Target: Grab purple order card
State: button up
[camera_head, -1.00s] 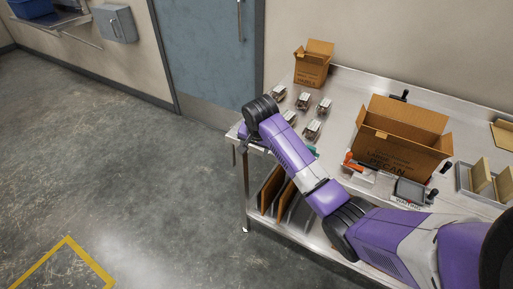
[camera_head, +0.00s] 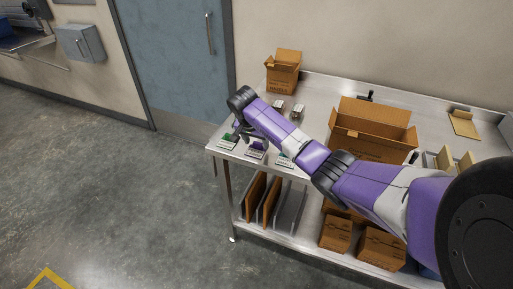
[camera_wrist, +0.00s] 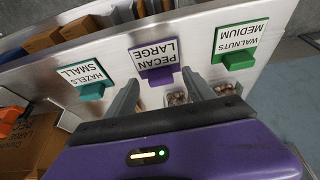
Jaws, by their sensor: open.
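The purple order card (camera_wrist: 155,55) has a white label reading PECAN LARGE and a purple base. It stands near the table edge between a teal card (camera_wrist: 85,78) labelled HAZELS SMALL and a green card (camera_wrist: 238,45) labelled WALNUTS MEDIUM. In the head view the purple card (camera_head: 257,147) is between the green card (camera_head: 228,141) and the third card (camera_head: 284,160). My gripper (camera_wrist: 158,80) is open and empty. Its two fingers point toward the purple card, one to either side of its base in the wrist view. In the head view my gripper (camera_head: 243,136) is close to the cards, partly hidden by my wrist.
Clear clamshells with nuts (camera_wrist: 178,97) lie near my fingers; others (camera_head: 298,110) show on the steel table. A large open carton (camera_head: 370,132) and a small carton (camera_head: 284,72) stand behind. Boards (camera_head: 256,198) and cartons sit on the lower shelf.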

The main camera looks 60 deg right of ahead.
jog(key=shift+d+f, duration=0.25)
jog(key=shift+f, duration=0.35)
grip_shut()
jog(key=shift+r, duration=0.15)
